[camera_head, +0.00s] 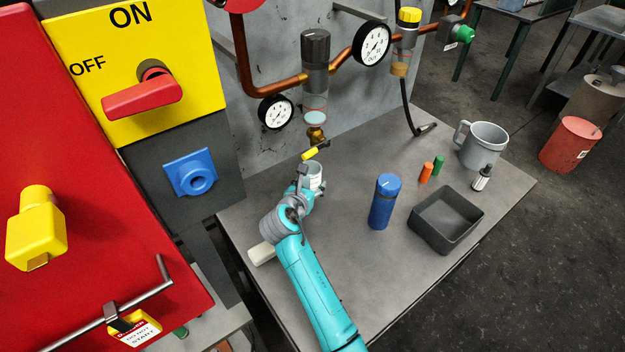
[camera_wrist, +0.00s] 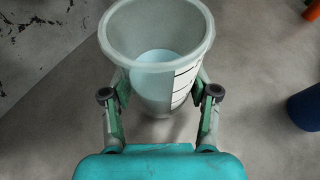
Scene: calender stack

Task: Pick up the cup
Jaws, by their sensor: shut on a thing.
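A whitish translucent cup with dark measuring marks (camera_wrist: 190,85) fills the middle of the wrist view. It is open at the top, with a pale blue round area at its bottom inside. My gripper (camera_wrist: 160,95) has one finger on each side of it and is shut on it. In the head view the cup (camera_head: 316,176) is partly hidden by my gripper (camera_head: 305,192), near the back left of the grey table. I cannot tell whether the cup touches the table.
On the table (camera_head: 340,255) stand a blue bottle (camera_head: 384,205), a dark open tray (camera_head: 445,222), a grey mug (camera_head: 482,147), and small orange (camera_head: 426,173) and green (camera_head: 438,166) cylinders. A brass valve with a yellow handle (camera_head: 310,153) hangs close to the cup.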

